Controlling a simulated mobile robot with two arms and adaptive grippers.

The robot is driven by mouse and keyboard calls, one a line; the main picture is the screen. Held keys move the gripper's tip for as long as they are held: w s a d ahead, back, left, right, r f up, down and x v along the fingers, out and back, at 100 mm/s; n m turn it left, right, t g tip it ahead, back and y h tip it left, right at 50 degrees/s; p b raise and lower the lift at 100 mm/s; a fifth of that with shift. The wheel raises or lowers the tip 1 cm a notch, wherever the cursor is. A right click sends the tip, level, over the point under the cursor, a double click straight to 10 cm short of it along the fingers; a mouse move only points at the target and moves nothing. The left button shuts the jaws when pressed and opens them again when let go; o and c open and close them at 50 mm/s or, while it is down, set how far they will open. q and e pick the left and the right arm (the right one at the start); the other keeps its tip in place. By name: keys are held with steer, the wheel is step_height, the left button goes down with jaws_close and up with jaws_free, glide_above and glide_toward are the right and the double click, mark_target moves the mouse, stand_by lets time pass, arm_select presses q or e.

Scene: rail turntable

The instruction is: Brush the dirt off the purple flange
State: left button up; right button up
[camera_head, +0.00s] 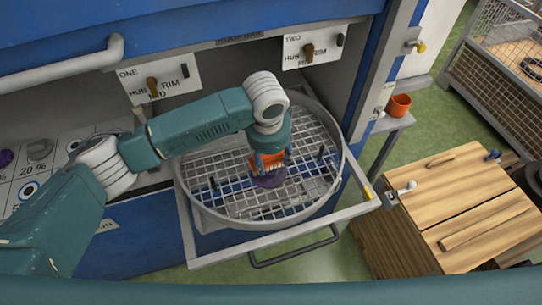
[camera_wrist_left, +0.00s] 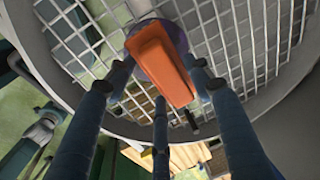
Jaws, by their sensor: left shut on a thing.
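The purple flange (camera_head: 270,180) lies on the wire mesh of the round turntable basket (camera_head: 222,210). My left gripper (camera_head: 270,160) is above the flange, shut on an orange brush (camera_head: 253,166). In the left wrist view the orange brush (camera_wrist_left: 160,65) sits between the fingers of the left gripper (camera_wrist_left: 160,95), and it covers much of the purple flange (camera_wrist_left: 150,48). I cannot tell whether the brush touches the flange. Any dirt on the flange is hidden or too small to see. My right gripper is not in view.
Dark pegs (camera_head: 321,152) stand up from the mesh around the flange. The basket sits on a pulled-out frame with a dark handle (camera_head: 293,248). A wooden cabinet (camera_head: 460,205) stands at the right. An orange cup (camera_head: 399,105) sits on a small shelf.

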arm_select(q)
steer(key=shift+f, duration=0.35)
